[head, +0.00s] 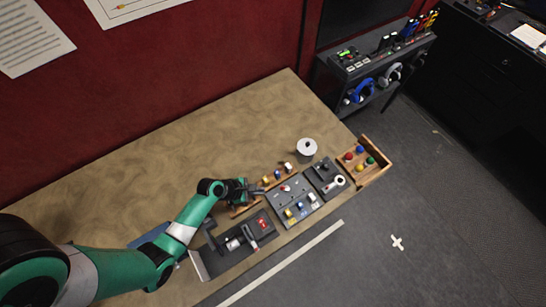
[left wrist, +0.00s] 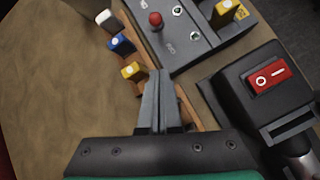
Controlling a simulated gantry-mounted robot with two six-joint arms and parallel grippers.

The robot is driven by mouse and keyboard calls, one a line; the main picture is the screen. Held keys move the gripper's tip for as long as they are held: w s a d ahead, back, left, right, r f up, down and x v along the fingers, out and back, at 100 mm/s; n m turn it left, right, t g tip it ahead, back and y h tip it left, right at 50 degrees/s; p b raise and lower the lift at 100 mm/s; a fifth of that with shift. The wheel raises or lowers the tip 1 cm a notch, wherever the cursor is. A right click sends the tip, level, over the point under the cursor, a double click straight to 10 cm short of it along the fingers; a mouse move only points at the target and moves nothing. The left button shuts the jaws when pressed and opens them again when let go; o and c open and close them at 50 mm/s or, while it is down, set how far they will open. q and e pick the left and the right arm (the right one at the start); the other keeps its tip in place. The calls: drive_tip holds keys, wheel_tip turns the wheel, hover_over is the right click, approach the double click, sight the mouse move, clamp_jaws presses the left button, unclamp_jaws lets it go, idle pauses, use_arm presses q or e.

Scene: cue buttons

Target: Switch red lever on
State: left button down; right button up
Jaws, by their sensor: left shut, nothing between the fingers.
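The red lever (head: 285,188) is a small red-topped toggle on a dark grey switch panel (head: 277,197). In the left wrist view, the red lever (left wrist: 155,20) stands near the top, above my fingertips. The switch panel (left wrist: 176,52) also shows there. My left gripper (head: 260,190) is shut and empty, just left of the panel in the head view. In the left wrist view, my left gripper (left wrist: 159,76) points toward the panel's near edge, apart from the lever. My right gripper is in neither view.
A wooden rack with white, blue and yellow (left wrist: 131,69) pieces is beside the fingers. A black device with a red rocker switch (left wrist: 269,77) stands to the right. A wooden box (head: 374,172) with coloured knobs and a white roll (head: 307,147) are farther right. The table's back left (head: 170,140) is clear.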

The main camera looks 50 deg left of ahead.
sight(284, 188)
use_arm(q)
drive_tip(key=shift+w+d+f+p, duration=0.1)
drive_tip(key=shift+w+d+p, duration=0.1)
drive_tip(key=shift+w+d, duration=0.45)
drive_tip(key=shift+w+d+f+p, duration=0.15)
drive_tip(key=shift+w+d+p, duration=0.1)
drive_tip(key=shift+w, duration=0.7)
drive_tip(key=shift+w+d+f+p, duration=0.15)
drive_tip(key=shift+w+d, duration=0.25)
drive_tip(key=shift+w, duration=0.4)
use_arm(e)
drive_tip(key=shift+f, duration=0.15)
use_arm(q)
drive_tip(key=shift+r, duration=0.1)
